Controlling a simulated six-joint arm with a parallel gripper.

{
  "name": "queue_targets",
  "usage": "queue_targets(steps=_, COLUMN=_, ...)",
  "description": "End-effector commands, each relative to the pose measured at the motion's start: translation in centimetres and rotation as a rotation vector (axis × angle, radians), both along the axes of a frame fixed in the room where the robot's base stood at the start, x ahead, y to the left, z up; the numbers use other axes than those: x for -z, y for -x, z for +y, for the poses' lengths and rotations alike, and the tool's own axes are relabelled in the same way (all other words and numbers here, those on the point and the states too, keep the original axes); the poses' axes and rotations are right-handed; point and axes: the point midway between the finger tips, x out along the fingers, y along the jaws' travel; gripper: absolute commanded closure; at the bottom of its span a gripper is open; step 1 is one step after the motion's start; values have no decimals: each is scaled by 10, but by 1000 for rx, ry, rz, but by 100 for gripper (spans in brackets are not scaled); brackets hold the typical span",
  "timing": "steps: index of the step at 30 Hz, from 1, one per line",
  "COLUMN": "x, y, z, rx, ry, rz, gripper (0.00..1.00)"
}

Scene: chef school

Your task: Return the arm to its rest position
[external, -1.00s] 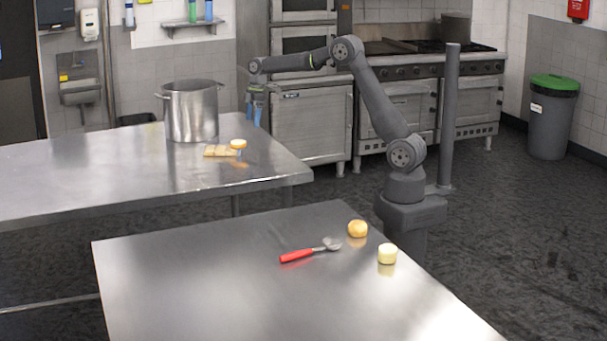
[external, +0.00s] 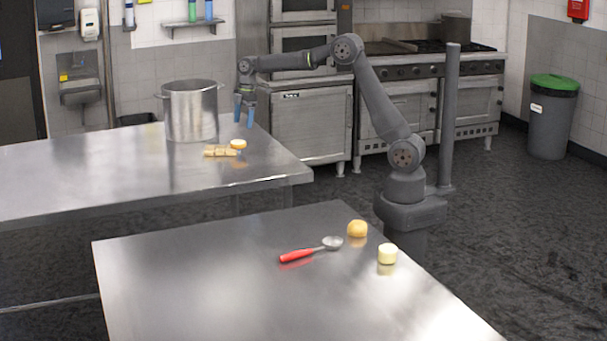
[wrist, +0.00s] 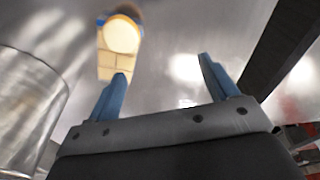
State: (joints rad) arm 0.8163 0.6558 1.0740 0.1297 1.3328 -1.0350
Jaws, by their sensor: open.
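My gripper (external: 244,117) is open and empty, its blue fingers pointing down above the far edge of the back steel table (external: 80,185). It hangs to the right of a large steel pot (external: 190,112) and behind a wooden board (external: 217,151) with a round yellow piece (external: 238,144) at its right end. In the wrist view the blue fingers (wrist: 160,85) stand apart with nothing between them. The board (wrist: 112,62) and the round piece (wrist: 122,35) lie beyond them, and the pot (wrist: 28,110) shows at the left.
The front steel table (external: 200,280) carries a red-handled scoop (external: 312,249), a yellow-brown round item (external: 357,229) and a pale cylinder-like piece (external: 387,254). A grey post (external: 449,120) stands beside my base. Ovens (external: 310,125) line the back. The space above the front table is clear.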

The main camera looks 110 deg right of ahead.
Motion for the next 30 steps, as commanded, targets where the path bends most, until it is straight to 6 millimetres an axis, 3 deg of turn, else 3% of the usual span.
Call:
queue_targets(steps=12, x=5, y=-58, z=64, rx=-116, ry=0, rz=0, gripper=21)
queue_targets(steps=30, x=12, y=-122, z=164, rx=-277, ry=0, rz=0, gripper=21)
